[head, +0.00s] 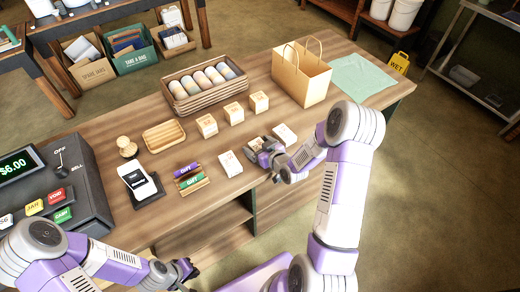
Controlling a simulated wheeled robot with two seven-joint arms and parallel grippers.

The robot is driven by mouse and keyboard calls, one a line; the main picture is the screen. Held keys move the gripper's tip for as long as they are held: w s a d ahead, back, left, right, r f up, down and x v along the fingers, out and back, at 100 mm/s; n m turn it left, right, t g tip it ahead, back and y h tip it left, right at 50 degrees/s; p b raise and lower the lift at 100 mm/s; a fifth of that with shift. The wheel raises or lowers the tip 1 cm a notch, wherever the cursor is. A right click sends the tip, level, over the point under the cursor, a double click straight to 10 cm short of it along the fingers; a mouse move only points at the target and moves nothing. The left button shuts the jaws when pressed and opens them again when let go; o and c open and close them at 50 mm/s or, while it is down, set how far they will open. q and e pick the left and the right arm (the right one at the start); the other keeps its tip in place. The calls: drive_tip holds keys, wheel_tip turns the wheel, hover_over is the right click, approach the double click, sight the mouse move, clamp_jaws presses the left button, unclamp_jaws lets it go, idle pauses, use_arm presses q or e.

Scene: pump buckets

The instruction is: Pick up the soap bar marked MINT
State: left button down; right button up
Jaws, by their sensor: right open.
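Small pale bars with labels lie near the front of the wooden counter: one bar (230,163) left of my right gripper, another bar (284,133) behind and right of it, and one (256,143) partly hidden at the gripper. Their print is too small to read, so I cannot tell which is marked MINT. My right gripper (264,158) is open and low over the counter, close to the partly hidden bar; contact is unclear. My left gripper (187,271) is off the counter's front edge, at the bottom; its jaw state is unclear.
Three small boxes (233,113) stand behind the bars, with a basket of rolls (204,88) beyond. A wooden tray (164,136), stamp (127,147), card reader (138,182) and GIFT boxes (190,178) are left. A paper bag (300,74) and green cloth (361,77) are right.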

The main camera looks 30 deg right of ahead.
drive_tip(key=shift+c, duration=0.3)
drive_tip(key=c, duration=1.1)
